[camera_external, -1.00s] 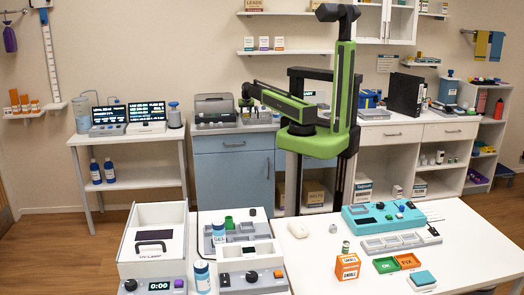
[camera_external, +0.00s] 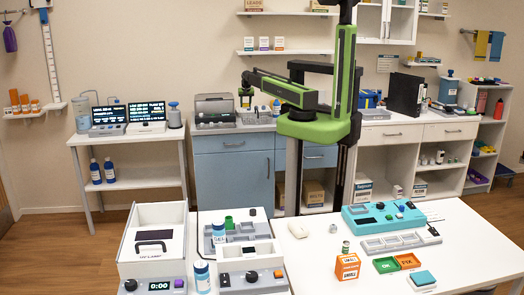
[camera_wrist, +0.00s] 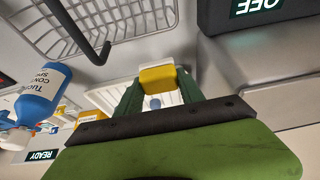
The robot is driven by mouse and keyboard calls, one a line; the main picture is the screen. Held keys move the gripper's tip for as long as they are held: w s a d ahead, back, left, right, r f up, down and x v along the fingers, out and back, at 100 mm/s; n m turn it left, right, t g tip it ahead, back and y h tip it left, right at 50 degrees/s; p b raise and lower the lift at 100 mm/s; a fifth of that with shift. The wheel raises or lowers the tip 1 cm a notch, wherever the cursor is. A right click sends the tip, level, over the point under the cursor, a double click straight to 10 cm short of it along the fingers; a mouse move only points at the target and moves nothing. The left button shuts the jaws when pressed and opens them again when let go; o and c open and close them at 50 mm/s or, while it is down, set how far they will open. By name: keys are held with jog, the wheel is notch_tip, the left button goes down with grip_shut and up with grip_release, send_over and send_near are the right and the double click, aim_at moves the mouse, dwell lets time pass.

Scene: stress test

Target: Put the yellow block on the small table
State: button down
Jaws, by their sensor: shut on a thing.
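The yellow block (camera_wrist: 158,79) is held between the green fingers of my gripper (camera_wrist: 157,84) in the wrist view. A pale slotted basket or tray lies behind it, and I cannot tell whether the block touches it. In the external view my gripper (camera_external: 246,101) hangs over the blue cabinet's top, and the block is too small to make out there. A small white table (camera_external: 84,141) with a lower shelf stands to the left of the cabinet, apart from my gripper.
A blue-capped bottle (camera_wrist: 42,92), a wire rack (camera_wrist: 85,22) and a dark unit with a lit display (camera_wrist: 255,14) are close by in the wrist view. Two screens (camera_external: 126,117) and a jar (camera_external: 174,116) occupy the left table. A grey machine (camera_external: 213,110) sits beside my gripper.

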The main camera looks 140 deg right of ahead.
notch_tip(320, 180, up, 2)
jog(key=shift+r+p, duration=0.2)
jog(key=shift+p, duration=0.3)
jog(key=shift+f, duration=0.1)
jog(key=shift+f, duration=0.1)
notch_tip(320, 180, down, 10)
jog(key=b, duration=1)
jog(key=shift+f, duration=0.1)
jog(key=shift+r, duration=0.3)
jog(key=shift+f, duration=0.2)
jog(key=c, duration=0.7)
grip_release()
jog(key=shift+r, duration=0.1)
